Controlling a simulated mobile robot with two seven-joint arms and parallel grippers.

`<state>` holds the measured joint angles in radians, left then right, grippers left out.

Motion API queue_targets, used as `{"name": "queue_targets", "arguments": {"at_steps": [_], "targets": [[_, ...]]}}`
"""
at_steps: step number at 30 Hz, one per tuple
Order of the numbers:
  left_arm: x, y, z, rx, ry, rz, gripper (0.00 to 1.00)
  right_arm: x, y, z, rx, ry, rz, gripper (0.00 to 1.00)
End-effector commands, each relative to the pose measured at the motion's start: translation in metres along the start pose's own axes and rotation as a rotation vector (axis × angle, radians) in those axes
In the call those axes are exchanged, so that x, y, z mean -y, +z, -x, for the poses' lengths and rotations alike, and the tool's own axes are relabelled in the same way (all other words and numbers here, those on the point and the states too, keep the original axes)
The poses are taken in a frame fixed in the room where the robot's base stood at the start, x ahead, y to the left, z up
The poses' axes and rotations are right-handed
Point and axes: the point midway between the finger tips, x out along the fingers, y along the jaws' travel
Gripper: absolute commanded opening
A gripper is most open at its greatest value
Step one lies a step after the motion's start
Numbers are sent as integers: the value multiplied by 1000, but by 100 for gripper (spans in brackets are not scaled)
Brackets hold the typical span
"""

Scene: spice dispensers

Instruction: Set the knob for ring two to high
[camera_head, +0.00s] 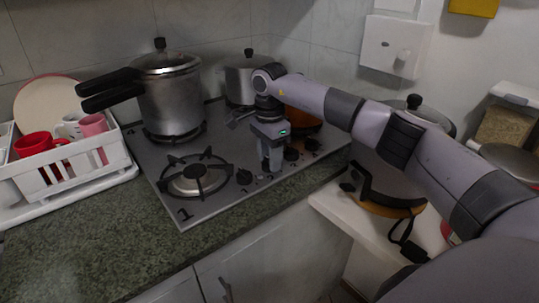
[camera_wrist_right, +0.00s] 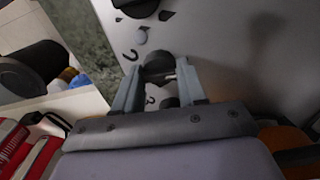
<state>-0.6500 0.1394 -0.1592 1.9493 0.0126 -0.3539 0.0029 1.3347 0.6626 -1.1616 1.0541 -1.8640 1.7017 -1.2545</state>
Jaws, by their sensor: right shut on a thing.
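The grey cooktop (camera_head: 222,205) is set in the green counter and has a row of black knobs along its front right side. My right gripper (camera_head: 271,168) points down at this row and hides the knob under it in the head view. In the right wrist view my right gripper (camera_wrist_right: 158,88) has its two fingers on either side of a black knob (camera_wrist_right: 158,64) and is shut on it. A printed 2 (camera_wrist_right: 131,55) is beside this knob, and a 3 (camera_wrist_right: 150,102) is near another knob between the fingers. The held knob's exact setting is unclear. My left gripper is out of view.
A free knob (camera_head: 244,177) is left of my gripper, and two knobs (camera_head: 291,153) are to its right. A pressure cooker (camera_head: 172,100), a steel pot (camera_head: 240,80) and an orange pot (camera_head: 302,117) stand behind. A dish rack (camera_head: 75,170) is at left.

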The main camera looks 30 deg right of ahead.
Motion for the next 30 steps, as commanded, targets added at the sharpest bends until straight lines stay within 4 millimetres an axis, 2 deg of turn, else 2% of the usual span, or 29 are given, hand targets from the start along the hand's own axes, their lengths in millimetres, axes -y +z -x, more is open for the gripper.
{"name": "queue_targets", "arguments": {"at_steps": [21,30], "targets": [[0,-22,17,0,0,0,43,0,0,2,1,0,-576,10],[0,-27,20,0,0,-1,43,0,0,2,1,-1,-745,10]]}}
